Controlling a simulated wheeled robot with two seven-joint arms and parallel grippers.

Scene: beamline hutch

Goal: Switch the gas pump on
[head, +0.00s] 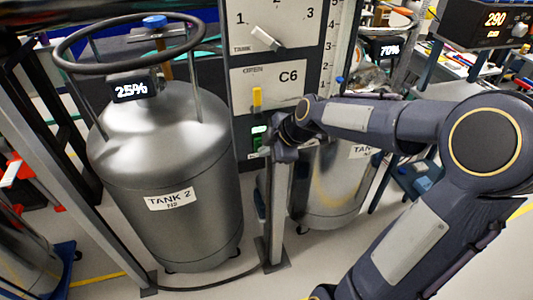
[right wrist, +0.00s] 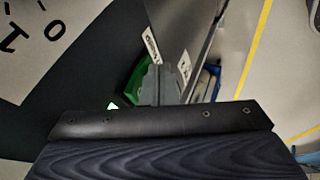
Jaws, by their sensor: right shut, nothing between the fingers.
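My right gripper (head: 280,152) is shut and empty in front of the lower part of the grey control panel (head: 247,106). The gripper partly covers this area. In the right wrist view the shut fingers (right wrist: 159,84) overlap the green switch (right wrist: 132,84); I cannot tell whether they touch it. My left gripper is not in view.
A yellow lever (head: 257,98) labelled C6 and a tank dial (head: 266,39) are higher on the panel. Tank 2 (head: 165,150), reading 25%, stands close on the left. Another tank (head: 335,185) stands behind my right arm. A grey post (head: 275,215) stands below the gripper.

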